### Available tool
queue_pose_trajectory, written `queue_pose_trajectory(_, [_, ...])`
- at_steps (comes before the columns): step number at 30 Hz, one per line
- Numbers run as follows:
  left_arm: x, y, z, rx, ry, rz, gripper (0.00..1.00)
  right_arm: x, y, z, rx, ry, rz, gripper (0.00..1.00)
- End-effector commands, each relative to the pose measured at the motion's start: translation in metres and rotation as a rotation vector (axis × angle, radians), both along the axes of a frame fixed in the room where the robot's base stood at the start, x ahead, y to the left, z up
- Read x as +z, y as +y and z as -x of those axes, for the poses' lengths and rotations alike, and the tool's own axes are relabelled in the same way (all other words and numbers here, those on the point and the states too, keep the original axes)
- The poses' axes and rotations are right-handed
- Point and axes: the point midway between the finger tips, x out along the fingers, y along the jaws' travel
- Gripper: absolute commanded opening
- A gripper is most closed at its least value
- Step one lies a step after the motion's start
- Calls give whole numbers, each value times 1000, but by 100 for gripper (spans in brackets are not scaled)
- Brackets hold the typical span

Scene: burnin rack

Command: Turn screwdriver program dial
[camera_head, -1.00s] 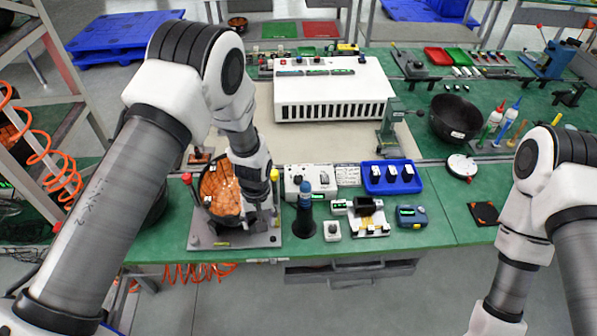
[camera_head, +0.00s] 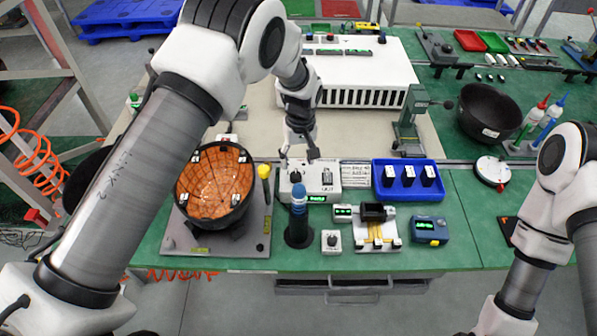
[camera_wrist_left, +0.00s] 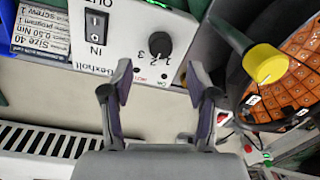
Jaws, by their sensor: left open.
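The white screwdriver controller box (camera_head: 325,181) stands on the green bench, with a small green display on its front edge. In the left wrist view its panel (camera_wrist_left: 125,38) shows a black program dial (camera_wrist_left: 160,44) with the numbers 1, 2 and 3 beside it. A rocker switch (camera_wrist_left: 96,25) is near the words IN and OUT. My left gripper (camera_head: 298,158) is at the box's back edge, pointing down. In the wrist view its fingers (camera_wrist_left: 159,80) are open and empty, with the dial beyond the gap and not touched. My right gripper is out of view.
A blue-topped screwdriver (camera_head: 299,198) stands in front of the box. A round orange-gridded bowl (camera_head: 214,182) and a yellow knob (camera_head: 264,171) are left of it. A printed card (camera_head: 355,175) and a blue tray (camera_head: 407,192) are to the right.

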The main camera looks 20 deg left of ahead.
Motion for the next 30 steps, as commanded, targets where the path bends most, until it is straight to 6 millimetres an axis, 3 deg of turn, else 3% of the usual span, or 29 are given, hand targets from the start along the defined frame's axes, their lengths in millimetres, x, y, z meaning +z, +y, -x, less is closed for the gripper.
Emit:
queue_pose_trajectory(9, [-53,2,3,0,3,1,59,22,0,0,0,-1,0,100])
queue_pose_trajectory(17, [-60,3,2,0,0,0,59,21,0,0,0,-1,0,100])
queue_pose_trajectory(18, [-60,3,2,0,0,0,56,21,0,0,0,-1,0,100])
queue_pose_trajectory(23, [-59,3,2,0,0,0,0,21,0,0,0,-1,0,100])
queue_pose_trajectory(30, [-60,3,2,5,1,0,0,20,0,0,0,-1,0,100])
